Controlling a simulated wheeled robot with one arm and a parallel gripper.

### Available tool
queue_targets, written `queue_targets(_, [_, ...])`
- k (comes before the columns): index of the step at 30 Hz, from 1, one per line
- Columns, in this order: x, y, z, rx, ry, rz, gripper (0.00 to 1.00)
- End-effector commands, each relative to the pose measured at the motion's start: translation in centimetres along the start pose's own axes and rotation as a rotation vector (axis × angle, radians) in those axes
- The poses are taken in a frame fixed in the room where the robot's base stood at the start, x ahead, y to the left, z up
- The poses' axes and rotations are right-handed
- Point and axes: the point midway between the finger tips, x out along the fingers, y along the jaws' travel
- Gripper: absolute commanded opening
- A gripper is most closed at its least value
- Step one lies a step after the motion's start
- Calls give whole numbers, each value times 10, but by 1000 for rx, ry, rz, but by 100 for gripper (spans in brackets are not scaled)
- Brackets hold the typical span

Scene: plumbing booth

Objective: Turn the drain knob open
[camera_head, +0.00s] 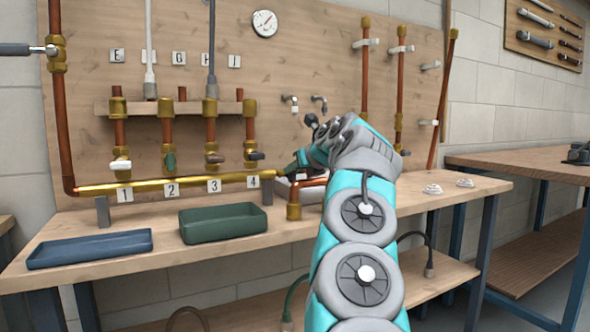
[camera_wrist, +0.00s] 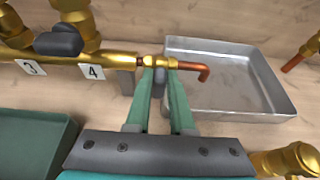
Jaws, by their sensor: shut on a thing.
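A brass manifold pipe (camera_head: 180,184) runs along the workbench, with number tags 1 to 4 on it. In the wrist view, its right end has a small brass drain valve (camera_wrist: 157,61) with a bent copper outlet (camera_wrist: 195,69). My gripper (camera_wrist: 160,75) has its two green fingers closed in on the drain knob at this valve. The knob is mostly hidden between the fingertips, so its angle cannot be told. In the head view, my gripper (camera_head: 291,170) is at the right end of the manifold, partly hidden by my arm.
A grey metal tray (camera_wrist: 225,80) lies below the copper outlet. A green tray (camera_head: 222,222) and a blue tray (camera_head: 90,248) sit on the bench. Several valves stand above the manifold, including a dark-handled one (camera_wrist: 60,41) close to my gripper. A gauge (camera_head: 264,23) hangs on the backboard.

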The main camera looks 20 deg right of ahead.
Motion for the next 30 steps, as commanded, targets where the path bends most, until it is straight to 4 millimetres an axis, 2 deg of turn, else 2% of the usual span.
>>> queue_targets(17, [0,2,-1,-47,0,-19,0])
queue_targets(30, [2,10,-4,-356,-2,-148,0])
